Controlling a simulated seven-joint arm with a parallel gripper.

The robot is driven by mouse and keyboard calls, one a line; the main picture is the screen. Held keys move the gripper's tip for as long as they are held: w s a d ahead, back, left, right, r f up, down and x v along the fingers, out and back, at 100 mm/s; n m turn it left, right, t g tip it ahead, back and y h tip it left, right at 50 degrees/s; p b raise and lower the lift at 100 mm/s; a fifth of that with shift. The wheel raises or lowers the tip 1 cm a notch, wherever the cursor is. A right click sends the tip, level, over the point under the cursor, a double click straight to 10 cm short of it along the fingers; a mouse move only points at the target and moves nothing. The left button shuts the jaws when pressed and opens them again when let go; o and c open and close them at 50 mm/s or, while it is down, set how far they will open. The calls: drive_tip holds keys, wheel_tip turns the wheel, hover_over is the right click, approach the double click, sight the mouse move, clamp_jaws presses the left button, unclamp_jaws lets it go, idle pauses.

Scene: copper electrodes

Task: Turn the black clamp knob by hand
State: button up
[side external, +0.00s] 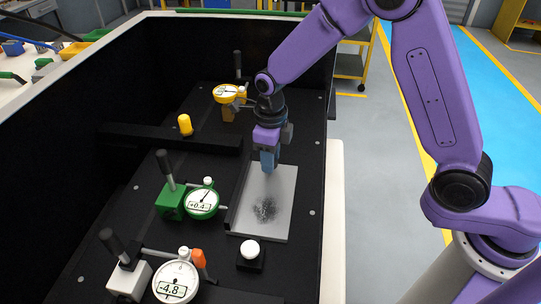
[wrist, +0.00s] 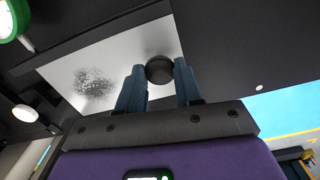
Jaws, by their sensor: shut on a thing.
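The black clamp knob (wrist: 159,69) is a round dark knob at the edge of a pale metal plate (wrist: 118,57). In the wrist view my gripper (wrist: 159,77) has one blue finger on each side of it and is shut on it. In the side view my gripper (side external: 268,168) points down at the far end of the plate (side external: 278,184), and the knob is hidden there. The plate lies flat and has a dark speckled patch (side external: 265,209) near its front end.
A green dial gauge (side external: 202,203) stands left of the plate, a white gauge (side external: 176,282) at the front, and a yellow gauge (side external: 226,93) behind. A white button on a black block (side external: 250,249) stands in front of the plate. A black bar (side external: 165,138) crosses the bed.

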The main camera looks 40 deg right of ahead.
drive_tip(key=shift+n, duration=1.2)
drive_tip(key=o, duration=0.9)
drive_tip(key=shift+c, duration=0.2)
drive_tip(key=shift+r, duration=0.1)
drive_tip(key=shift+r, duration=2.9)
